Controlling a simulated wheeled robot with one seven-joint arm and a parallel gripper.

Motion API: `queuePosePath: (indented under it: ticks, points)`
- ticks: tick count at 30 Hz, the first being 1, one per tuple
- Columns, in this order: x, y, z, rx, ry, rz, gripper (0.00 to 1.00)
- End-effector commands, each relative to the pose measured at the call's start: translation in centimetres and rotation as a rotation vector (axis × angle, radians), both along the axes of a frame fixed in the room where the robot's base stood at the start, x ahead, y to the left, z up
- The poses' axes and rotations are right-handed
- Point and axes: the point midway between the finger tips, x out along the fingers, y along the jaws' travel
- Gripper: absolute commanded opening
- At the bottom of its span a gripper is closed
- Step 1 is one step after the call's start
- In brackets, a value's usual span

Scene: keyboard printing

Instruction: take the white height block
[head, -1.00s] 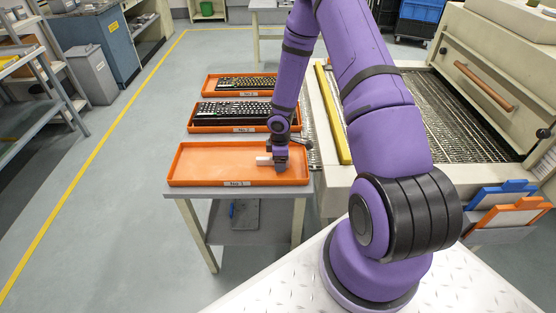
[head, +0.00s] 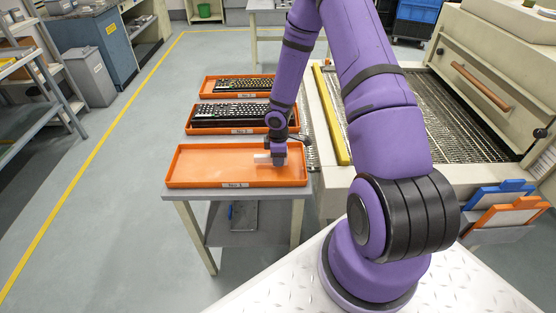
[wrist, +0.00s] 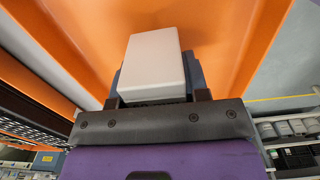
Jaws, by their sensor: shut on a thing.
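The white height block (wrist: 152,66) is a plain white rectangular block between my fingers in the wrist view. In the head view the white block (head: 262,158) shows at the left side of my gripper (head: 279,158), over the right part of the front orange tray (head: 200,182). My gripper also fills the lower part of the wrist view (wrist: 158,98) and is shut on the block. The head view does not clearly show whether the block touches the tray floor.
Two more orange trays behind hold black keyboards (head: 228,115) and (head: 245,84). A yellow bar (head: 333,115) edges the large machine with a mesh bed (head: 430,115) to the right. The left part of the front tray is empty.

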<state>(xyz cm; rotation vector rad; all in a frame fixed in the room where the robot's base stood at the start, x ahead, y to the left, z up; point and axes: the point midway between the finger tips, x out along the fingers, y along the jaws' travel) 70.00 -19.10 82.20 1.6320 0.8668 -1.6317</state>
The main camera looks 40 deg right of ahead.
Motion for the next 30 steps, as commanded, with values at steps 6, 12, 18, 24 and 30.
queuePosePath:
  ticks: [6,12,18,24,30]
  points:
    - [-0.9,-0.2,1.7,-0.001,0.002,0.0,0.04]
    - [-3.7,-0.9,2.0,-0.002,0.003,0.002,0.04]
    - [-7.0,-1.7,2.3,-0.002,0.003,0.002,0.04]
    - [-10.3,-2.6,2.6,-0.001,0.003,0.002,0.04]
    - [-13.1,-3.4,2.9,-0.001,0.003,-0.001,0.04]
